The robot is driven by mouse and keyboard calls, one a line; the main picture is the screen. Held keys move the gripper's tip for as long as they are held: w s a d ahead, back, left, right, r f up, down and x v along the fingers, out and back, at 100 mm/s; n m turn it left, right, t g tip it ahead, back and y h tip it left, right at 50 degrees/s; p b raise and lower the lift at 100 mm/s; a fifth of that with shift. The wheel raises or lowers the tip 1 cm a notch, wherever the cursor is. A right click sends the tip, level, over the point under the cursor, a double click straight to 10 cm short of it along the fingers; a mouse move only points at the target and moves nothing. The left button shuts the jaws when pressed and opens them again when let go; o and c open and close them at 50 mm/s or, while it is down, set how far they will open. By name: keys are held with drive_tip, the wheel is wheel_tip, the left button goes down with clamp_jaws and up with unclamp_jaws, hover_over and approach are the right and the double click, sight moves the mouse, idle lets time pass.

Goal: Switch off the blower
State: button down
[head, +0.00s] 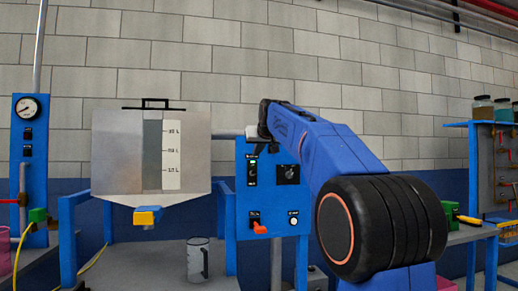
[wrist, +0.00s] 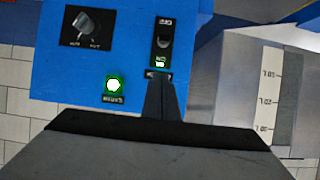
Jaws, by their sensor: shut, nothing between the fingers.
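A blue control panel (head: 270,205) stands in the middle of the head view; it also fills the upper left of the wrist view (wrist: 120,15). It carries a black rocker switch (head: 252,172) with a small green light. The switch also shows in the wrist view (wrist: 163,38). A round lamp (wrist: 115,85) glows white-green in the wrist view. My gripper (wrist: 163,80) is shut and empty, its fingertips close to the switch; contact cannot be told. Which control is the blower's cannot be read.
A red lever (head: 257,226) and a white button (head: 293,221) sit lower on the panel. A grey tank (head: 115,150) with a level scale stands left of it. A clear jug (head: 197,262) stands below. My arm covers the panel's upper right.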

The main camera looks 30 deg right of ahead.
sight(254, 173)
drive_tip(key=shift+w+d+f, duration=0.1)
drive_tip(key=shift+w+f, duration=0.3)
drive_tip(key=shift+f, duration=0.55)
drive_tip(key=shift+w+d+f, duration=0.15)
drive_tip(key=shift+w+f, duration=0.25)
drive_tip(key=shift+f, duration=0.5)
drive_tip(key=shift+w+d+f, duration=0.1)
drive_tip(key=shift+w+f, duration=0.3)
drive_tip(key=shift+f, duration=0.55)
drive_tip(key=shift+s+a+f+t+h, duration=0.15)
drive_tip(key=shift+s+f+t, duration=0.1)
drive_tip(key=shift+f+t, duration=0.35)
drive_tip(key=shift+s+f+t+h, duration=0.15)
drive_tip(key=shift+s+f+t, duration=0.1)
drive_tip(key=shift+f+t, duration=0.3)
drive_tip(key=shift+r, duration=0.15)
